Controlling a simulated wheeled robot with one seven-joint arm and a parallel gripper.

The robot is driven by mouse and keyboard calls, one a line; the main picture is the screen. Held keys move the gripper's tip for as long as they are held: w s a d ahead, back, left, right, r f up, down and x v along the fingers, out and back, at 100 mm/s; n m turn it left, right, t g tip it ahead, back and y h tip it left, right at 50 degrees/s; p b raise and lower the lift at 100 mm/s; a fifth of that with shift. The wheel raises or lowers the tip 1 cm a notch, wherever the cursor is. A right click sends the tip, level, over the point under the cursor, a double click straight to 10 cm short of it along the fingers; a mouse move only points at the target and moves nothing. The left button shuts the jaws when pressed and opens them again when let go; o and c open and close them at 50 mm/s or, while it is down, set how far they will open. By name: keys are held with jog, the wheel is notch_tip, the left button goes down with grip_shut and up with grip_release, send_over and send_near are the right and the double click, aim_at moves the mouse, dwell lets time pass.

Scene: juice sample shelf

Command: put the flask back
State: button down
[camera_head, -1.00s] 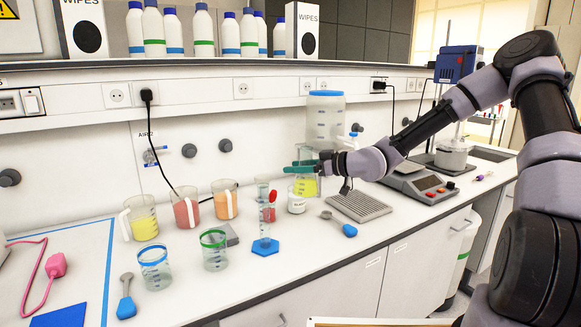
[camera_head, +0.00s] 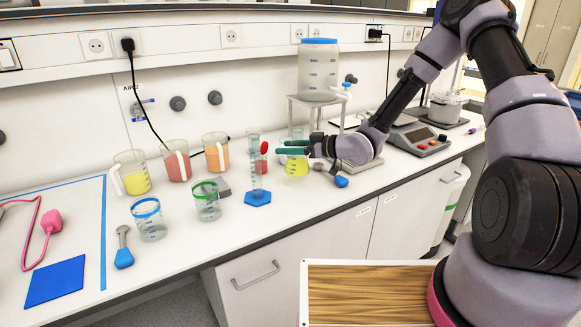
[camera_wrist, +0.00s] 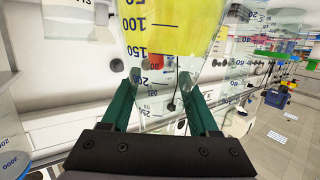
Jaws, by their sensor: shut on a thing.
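The flask (camera_head: 297,168) is clear glass with yellow liquid at its bottom. My gripper (camera_head: 291,147) has green fingers shut on its narrow upper part, and the flask looks upright. It stands out before the clear tank's stand, to the right of the tall measuring cylinder (camera_head: 255,165). I cannot tell whether its base touches the bench. In the wrist view the flask (camera_wrist: 165,25) appears upside down, its yellow part and scale marks at the top, with its neck between the fingers of my gripper (camera_wrist: 158,80).
Yellow (camera_head: 134,178), red (camera_head: 177,168) and orange (camera_head: 216,155) jugs stand at the back. Beakers with blue (camera_head: 149,222) and green (camera_head: 207,205) rims stand in front of them. A clear tank (camera_head: 318,68) is on a stand. A hot plate (camera_head: 418,137) is right.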

aim_at(289, 162)
jog(key=shift+f, duration=2.5)
jog(key=shift+f, duration=0.1)
jog(key=shift+c, duration=0.7)
grip_release()
